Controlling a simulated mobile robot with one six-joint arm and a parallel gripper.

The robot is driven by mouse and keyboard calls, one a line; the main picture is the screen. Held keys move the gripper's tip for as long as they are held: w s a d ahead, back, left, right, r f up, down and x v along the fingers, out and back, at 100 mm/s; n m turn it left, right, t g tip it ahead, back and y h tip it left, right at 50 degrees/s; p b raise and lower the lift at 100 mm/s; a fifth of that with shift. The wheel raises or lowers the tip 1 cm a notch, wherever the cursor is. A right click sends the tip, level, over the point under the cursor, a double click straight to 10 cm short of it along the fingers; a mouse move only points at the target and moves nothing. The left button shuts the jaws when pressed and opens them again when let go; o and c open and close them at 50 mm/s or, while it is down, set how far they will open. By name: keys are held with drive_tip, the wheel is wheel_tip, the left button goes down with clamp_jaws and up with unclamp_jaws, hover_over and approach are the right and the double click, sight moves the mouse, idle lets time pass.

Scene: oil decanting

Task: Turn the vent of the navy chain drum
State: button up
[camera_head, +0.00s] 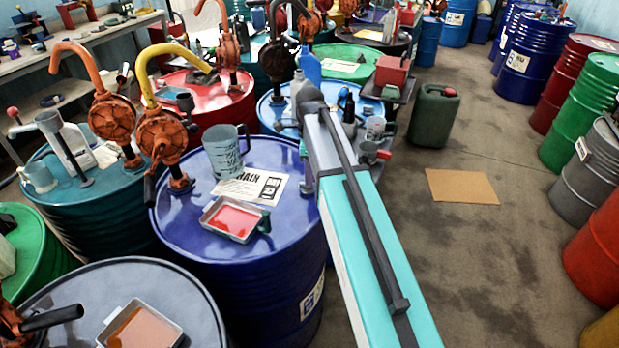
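The navy chain drum (190,240) stands at the middle left, upright, with a sheet (252,187) on its lid whose visible letters read "HAIN". An orange hand pump with a yellow spout (160,130) rises from the left of the lid. I cannot make out the vent; the right side of the lid is partly covered by my teal and grey arm. My arm reaches up from the bottom right to beside the drum. My gripper's fingers do not show, so I cannot see whether they touch anything.
A clear measuring jug (223,152) and a tray of red liquid (232,219) stand on the navy lid. Other drums crowd left and behind. A green jerrycan (434,115) and a cardboard sheet (461,187) are on the floor. The aisle at right is mostly clear, with drums along its far side.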

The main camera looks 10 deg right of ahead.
drive_tip(key=shift+f, duration=1.15)
drive_tip(key=shift+c, duration=0.2)
clamp_jaws()
